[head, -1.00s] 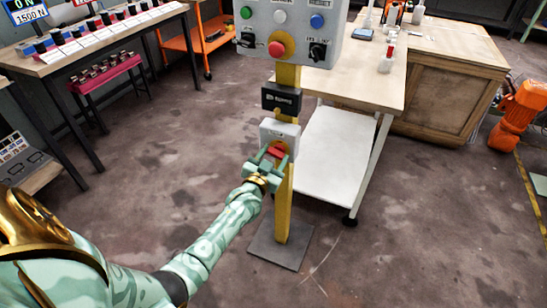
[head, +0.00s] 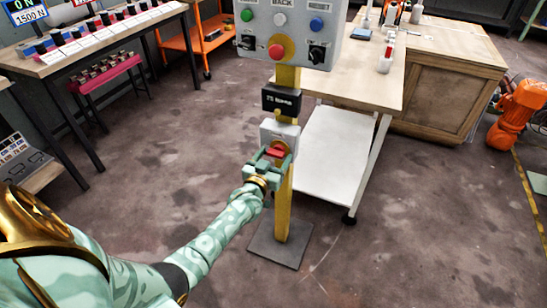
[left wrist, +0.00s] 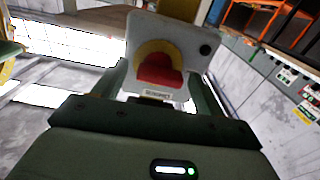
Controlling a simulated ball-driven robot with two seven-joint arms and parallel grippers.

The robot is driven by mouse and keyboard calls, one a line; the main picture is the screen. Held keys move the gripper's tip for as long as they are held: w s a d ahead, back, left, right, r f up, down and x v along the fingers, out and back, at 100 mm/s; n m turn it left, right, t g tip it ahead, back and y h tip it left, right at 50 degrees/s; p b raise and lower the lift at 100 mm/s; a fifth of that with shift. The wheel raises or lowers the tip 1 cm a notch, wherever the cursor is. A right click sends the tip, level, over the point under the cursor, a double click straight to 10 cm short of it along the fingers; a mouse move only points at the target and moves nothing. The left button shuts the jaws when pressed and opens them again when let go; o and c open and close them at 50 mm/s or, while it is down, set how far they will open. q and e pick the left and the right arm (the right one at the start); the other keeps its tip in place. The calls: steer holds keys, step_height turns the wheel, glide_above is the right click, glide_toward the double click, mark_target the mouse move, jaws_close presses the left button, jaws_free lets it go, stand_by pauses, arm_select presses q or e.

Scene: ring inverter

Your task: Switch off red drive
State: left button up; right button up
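A red rotary knob (head: 275,152) on a yellow round plate sits on a small light grey switch box (head: 281,132), low on a yellow post (head: 283,205). My left gripper (head: 271,161) is right at the knob, reaching in from the lower left. In the left wrist view the red knob (left wrist: 158,70) lies between the spread fingers of my left gripper (left wrist: 160,85), with a gap on either side. I cannot tell whether a finger touches it. A small label (left wrist: 158,96) under the knob is not clearly readable. My right gripper is not in view.
Above the switch box, the post carries a small black display (head: 281,100) and a grey control panel (head: 285,30) with buttons and knobs. A wooden bench (head: 365,80) stands close behind at right. Another table (head: 90,45) is at left. The floor around the post base (head: 280,243) is clear.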

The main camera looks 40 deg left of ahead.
arm_select(q)
steer(key=p+v, duration=0.5)
steer(key=v, duration=1.1)
steer(key=shift+s+p, duration=0.2)
steer(key=shift+p, duration=0.1)
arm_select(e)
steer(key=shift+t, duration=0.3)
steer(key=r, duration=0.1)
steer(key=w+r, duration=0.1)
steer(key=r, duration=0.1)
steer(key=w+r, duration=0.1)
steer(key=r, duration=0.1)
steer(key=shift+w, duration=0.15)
arm_select(q)
steer(key=shift+f, duration=0.1)
